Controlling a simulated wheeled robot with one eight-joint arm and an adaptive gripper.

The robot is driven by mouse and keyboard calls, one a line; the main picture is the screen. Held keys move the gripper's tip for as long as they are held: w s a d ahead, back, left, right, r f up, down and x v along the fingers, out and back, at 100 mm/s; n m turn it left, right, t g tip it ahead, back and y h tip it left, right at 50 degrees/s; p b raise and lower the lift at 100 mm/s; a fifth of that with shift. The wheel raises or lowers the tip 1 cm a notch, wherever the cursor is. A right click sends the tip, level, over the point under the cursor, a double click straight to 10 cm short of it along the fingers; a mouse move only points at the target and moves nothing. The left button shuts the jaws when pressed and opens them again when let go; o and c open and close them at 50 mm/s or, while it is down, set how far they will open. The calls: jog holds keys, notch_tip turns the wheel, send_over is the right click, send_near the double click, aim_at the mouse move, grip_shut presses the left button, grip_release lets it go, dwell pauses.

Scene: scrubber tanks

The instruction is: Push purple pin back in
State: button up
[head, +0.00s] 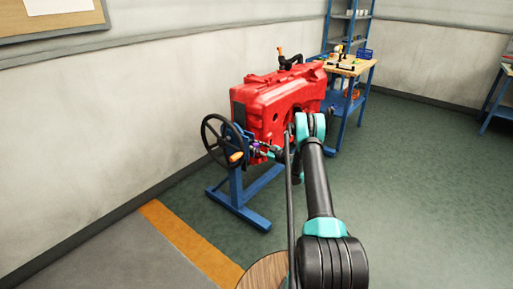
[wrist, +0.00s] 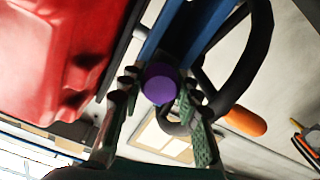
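The purple pin (wrist: 160,83) shows its round end between the two fingertips of my gripper (wrist: 159,92) in the wrist view. The fingers stand apart, one on each side of the pin, very close to it. I cannot tell whether they press on it. In the head view the pin is a small purple spot (head: 256,143) on the blue stand beside the black handwheel, with my gripper (head: 264,149) right at it. The pin's shaft and its hole are hidden.
The red tank (head: 285,100) stands on the blue stand (head: 237,190), close beside my gripper. The black handwheel (head: 209,140) with its orange handle (head: 236,157) is on the left. A workbench (head: 350,66) stands behind.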

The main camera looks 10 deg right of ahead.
jog(key=o, duration=0.4)
jog(key=shift+w+a, duration=0.15)
jog(key=shift+o, duration=0.2)
jog(key=v, duration=1.2)
jog(key=shift+r, duration=0.1)
